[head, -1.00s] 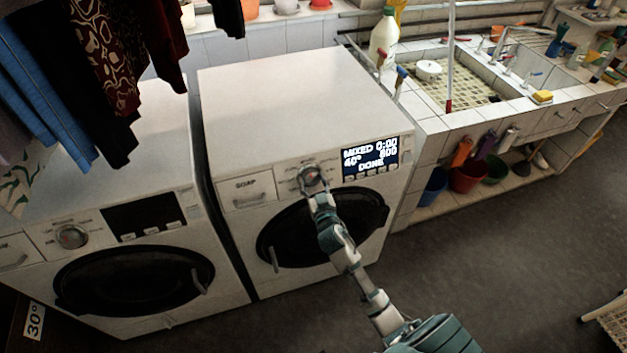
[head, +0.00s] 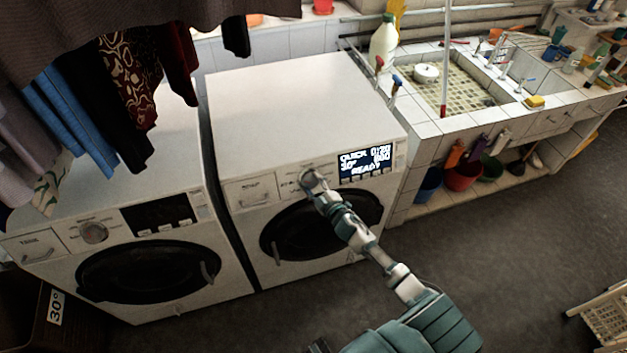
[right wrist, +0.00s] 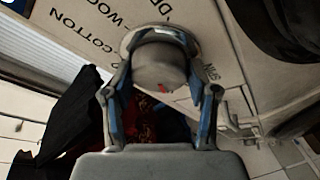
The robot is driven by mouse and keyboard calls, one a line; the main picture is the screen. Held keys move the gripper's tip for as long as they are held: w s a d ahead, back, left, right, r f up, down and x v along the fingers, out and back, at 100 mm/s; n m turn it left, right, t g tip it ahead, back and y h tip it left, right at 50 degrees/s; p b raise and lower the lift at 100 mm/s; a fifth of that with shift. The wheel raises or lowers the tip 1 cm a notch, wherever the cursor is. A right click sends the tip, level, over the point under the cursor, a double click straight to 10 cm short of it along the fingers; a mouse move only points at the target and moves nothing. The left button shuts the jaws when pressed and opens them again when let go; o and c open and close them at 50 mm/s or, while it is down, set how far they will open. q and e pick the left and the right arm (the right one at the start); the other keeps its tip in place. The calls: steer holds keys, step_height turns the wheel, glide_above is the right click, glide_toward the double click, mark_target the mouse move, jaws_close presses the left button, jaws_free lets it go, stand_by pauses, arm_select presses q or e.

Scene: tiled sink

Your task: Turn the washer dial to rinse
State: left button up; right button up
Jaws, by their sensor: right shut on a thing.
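The washer (head: 290,110) with the lit display stands right of a second washer. Its display (head: 366,164) seems to read QUICK, 30° and READY, with blurred digits. My right gripper (head: 311,182) is at the dial on its front panel and mostly hides it in the head view. In the right wrist view the round dial (right wrist: 160,66) with a small red mark sits between the two fingers of the right gripper (right wrist: 160,98), which is shut on it. Printed words COTTON and WOOL show around the dial.
The second washer (head: 150,190) has its own dial (head: 94,232) and a dark display. Clothes (head: 110,90) hang at upper left. A tiled sink (head: 455,85) is at right, with buckets (head: 465,177) below.

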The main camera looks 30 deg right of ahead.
steer(key=n+y+p, duration=0.1)
steer(key=n+p, duration=0.2)
steer(key=shift+s+f+g, duration=0.1)
steer(key=shift+g, duration=0.3)
steer(key=shift+f+n+g+p, duration=0.15)
steer(key=shift+n+g+p, duration=0.15)
steer(key=shift+n+p, duration=0.6)
steer(key=shift+n+y, duration=0.3)
steer(key=shift+s+f, duration=0.1)
steer(key=o, duration=1.1)
steer(key=shift+o, duration=0.3)
steer(key=shift+d, duration=0.1)
steer(key=shift+r, duration=0.2)
steer(key=v, duration=1.1)
steer(key=shift+s, duration=0.3)
